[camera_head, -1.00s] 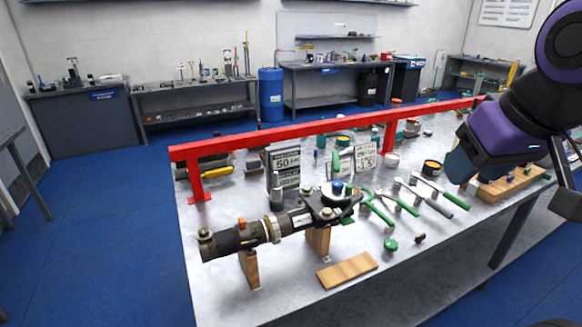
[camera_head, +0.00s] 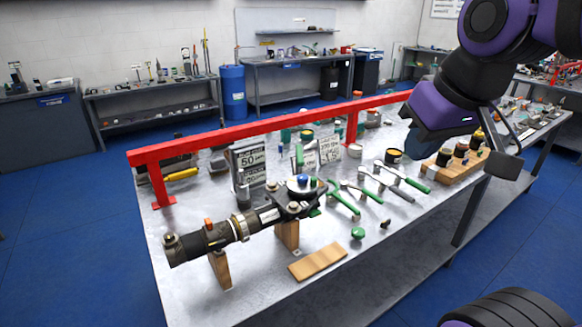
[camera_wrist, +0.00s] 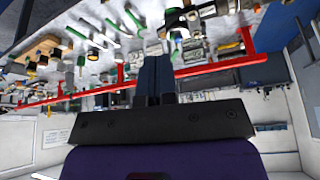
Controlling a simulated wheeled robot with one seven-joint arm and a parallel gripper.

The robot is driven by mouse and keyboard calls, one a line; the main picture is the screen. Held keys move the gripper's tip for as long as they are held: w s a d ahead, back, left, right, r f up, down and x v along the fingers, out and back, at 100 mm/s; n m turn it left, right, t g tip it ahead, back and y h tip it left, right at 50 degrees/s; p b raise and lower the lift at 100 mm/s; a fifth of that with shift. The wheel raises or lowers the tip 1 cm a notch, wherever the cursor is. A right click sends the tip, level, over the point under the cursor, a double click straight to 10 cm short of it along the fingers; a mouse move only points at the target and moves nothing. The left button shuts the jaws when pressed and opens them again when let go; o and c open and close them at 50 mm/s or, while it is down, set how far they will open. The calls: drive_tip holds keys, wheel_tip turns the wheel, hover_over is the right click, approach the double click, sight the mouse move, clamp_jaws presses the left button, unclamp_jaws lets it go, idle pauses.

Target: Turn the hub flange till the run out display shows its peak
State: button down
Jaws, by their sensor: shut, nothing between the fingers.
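The hub flange appears to be the dark round plate (camera_head: 303,187) with a blue knob on top, at the right end of the damper assembly (camera_head: 215,238). The assembly lies across wooden blocks on the metal bench. Behind it stands a grey panel (camera_head: 249,163) reading "50" with smaller unclear lines. Two more panels (camera_head: 330,148) with dark lettering stand to its right. I cannot tell which one is the run out display. My gripper (camera_wrist: 156,78) is shut and empty in the wrist view. In the head view it hangs over the bench's right part, well apart from the flange.
A red rail (camera_head: 250,129) runs along the bench's back edge. Hammers and wrenches with green handles (camera_head: 345,200) lie right of the flange. A wooden block (camera_head: 318,262) lies in front. A wooden rack (camera_head: 455,165) with jars stands at the right.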

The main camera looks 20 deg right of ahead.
sight(303, 181)
drive_tip(key=w+d+f+n+g+y, duration=0.2)
drive_tip(key=w+d+f+n, duration=0.15)
drive_tip(key=w, duration=0.95)
drive_tip(key=w+d+f+n+g+y, duration=0.2)
drive_tip(key=w+f+y, duration=0.15)
drive_tip(key=w, duration=0.95)
drive_tip(key=w+d+f+n+y, duration=0.1)
drive_tip(key=w+d+f+y, duration=0.1)
drive_tip(key=w+d+f, duration=0.45)
drive_tip(key=x, duration=0.9)
drive_tip(key=s+a+x, duration=0.1)
drive_tip(key=x, duration=0.4)
drive_tip(key=shift+w+a+r, duration=0.1)
drive_tip(key=shift+a+r, duration=0.1)
drive_tip(key=shift+r, duration=0.05)
drive_tip(key=shift+s+a, duration=0.25)
drive_tip(key=shift+a, duration=0.25)
drive_tip(key=shift+s+a+m+t+h, duration=0.15)
drive_tip(key=shift+s+m+t+h, duration=0.25)
drive_tip(key=shift+m+t, duration=0.25)
